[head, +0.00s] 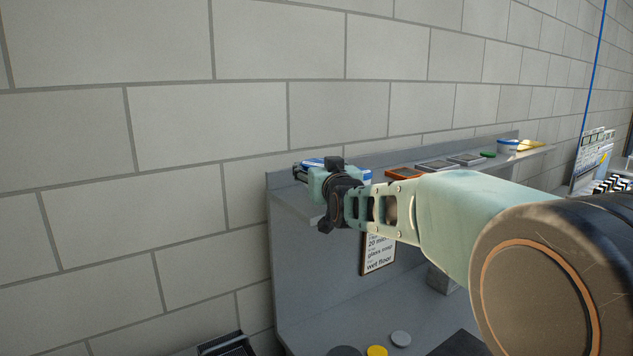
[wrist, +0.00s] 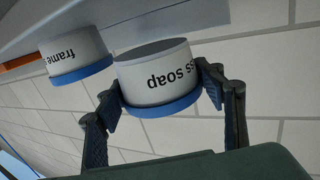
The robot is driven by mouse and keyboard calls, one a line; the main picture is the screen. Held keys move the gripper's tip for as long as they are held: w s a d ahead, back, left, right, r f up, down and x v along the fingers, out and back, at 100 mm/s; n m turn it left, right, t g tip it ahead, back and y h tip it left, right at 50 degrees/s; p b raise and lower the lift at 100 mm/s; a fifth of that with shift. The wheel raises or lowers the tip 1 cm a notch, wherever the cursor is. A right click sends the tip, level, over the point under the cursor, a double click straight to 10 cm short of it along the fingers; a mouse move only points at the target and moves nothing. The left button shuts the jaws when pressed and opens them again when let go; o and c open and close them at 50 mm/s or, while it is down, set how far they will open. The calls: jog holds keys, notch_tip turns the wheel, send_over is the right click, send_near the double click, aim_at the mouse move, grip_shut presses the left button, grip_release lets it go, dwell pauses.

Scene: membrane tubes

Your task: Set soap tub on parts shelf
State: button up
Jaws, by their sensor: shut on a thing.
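The soap tub (wrist: 157,78) is white with a blue lid, and its label ends in "ss soap". It appears upside down in the wrist view. My gripper (wrist: 160,88) is shut on it, one finger on each side. In the head view my gripper (head: 318,176) is at the left end of the grey shelf (head: 535,152), mostly hiding the tub. The shelf's grey surface (wrist: 215,14) is close to the tub's base in the wrist view. I cannot tell whether they touch.
A similar tub (wrist: 72,56) labelled "frame" stands close beside the soap tub. Further right on the shelf are an orange tray (head: 404,174), grey trays (head: 434,165), a green disc (head: 488,154) and a white-and-blue tub (head: 507,147). A label sign (head: 379,253) hangs below.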

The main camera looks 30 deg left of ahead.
jog(key=f, duration=0.3)
jog(key=shift+s+a+f, duration=0.15)
jog(key=shift+a+f, duration=0.05)
jog(key=shift+a, duration=0.15)
jog(key=shift+f, duration=0.15)
jog(key=shift+f, duration=0.15)
jog(key=o, duration=1.5)
jog(key=shift+o, duration=0.2)
jog(key=shift+d+p, duration=0.1)
jog(key=shift+p, duration=0.2)
jog(key=shift+s+d+b, duration=0.2)
jog(key=shift+s+b, duration=0.1)
jog(key=shift+s, duration=0.05)
jog(key=b+v, duration=0.3)
jog(key=v, duration=0.8)
